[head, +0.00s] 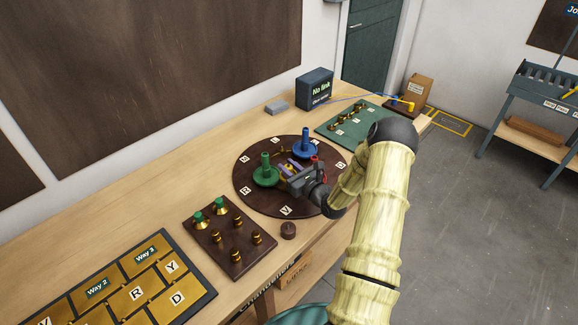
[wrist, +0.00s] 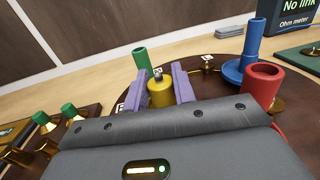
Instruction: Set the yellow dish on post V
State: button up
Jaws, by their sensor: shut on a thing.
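My gripper (wrist: 172,88) is over the round brown board, its purple fingers shut on a yellow cylinder that I take for the stem of the yellow dish (wrist: 160,95). A small grey tip shows at the stem's top; the dish's lower part is hidden behind my gripper. In the head view my gripper (head: 291,166) is near the board's middle and hides most of the yellow dish. The V label (head: 286,210) lies at the board's front edge. I cannot make out post V itself, nor whether the dish touches anything below.
On the round board (head: 248,207) stand a green dish (head: 265,174), a blue dish (head: 304,148) and a red tube (wrist: 265,80), close around my gripper. A brass post (wrist: 207,67) stands behind. A dark post rack (head: 212,240) and brown knob (head: 288,230) are in front.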

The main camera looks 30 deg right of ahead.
jog(key=shift+f+b, duration=0.95)
jog(key=shift+f, duration=0.8)
jog(key=shift+f+b, duration=0.45)
jog(key=shift+f, duration=0.15)
jog(key=o, duration=1.1)
jog(key=shift+c, duration=0.2)
jog(key=shift+s, duration=0.1)
jog(key=b+v, duration=0.3)
jog(key=v, duration=1.3)
jog(key=shift+s+d+b, duration=0.2)
jog(key=shift+s+b, duration=0.1)
jog(key=shift+b, duration=0.05)
jog(key=shift+s, duration=0.4)
jog(key=shift+w, duration=0.15)
